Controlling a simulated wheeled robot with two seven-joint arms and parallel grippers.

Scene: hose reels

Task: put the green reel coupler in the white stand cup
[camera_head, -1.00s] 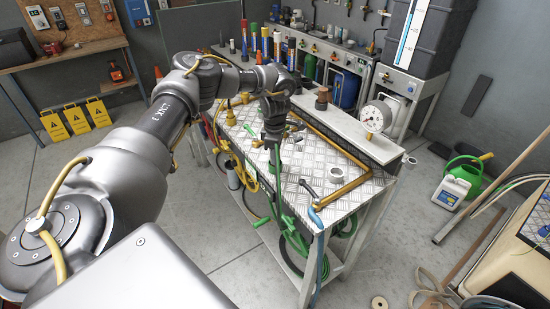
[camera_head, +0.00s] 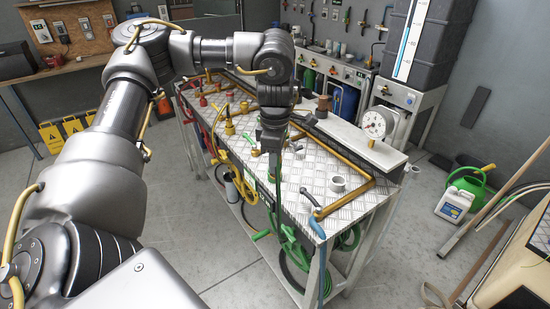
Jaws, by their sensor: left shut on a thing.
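My left gripper (camera_head: 274,146) points down above the middle of the ridged metal bench top. It is shut on the end of a green hose (camera_head: 278,190), which hangs from it over the bench's near edge. The green coupler itself is mostly hidden by the fingers and too small to make out. A small white cup (camera_head: 338,184) stands on the bench top, right of and nearer than the gripper. A second small pale cup-like thing (camera_head: 299,150) shows just right of the gripper. I cannot tell for sure which is the stand cup. My right gripper is out of view.
A brass pipe (camera_head: 350,190) runs along the bench's right and back. Yellow fittings (camera_head: 229,126) stand on the left. A pressure gauge (camera_head: 375,126) stands on the back shelf. Green hose loops hang below the bench top.

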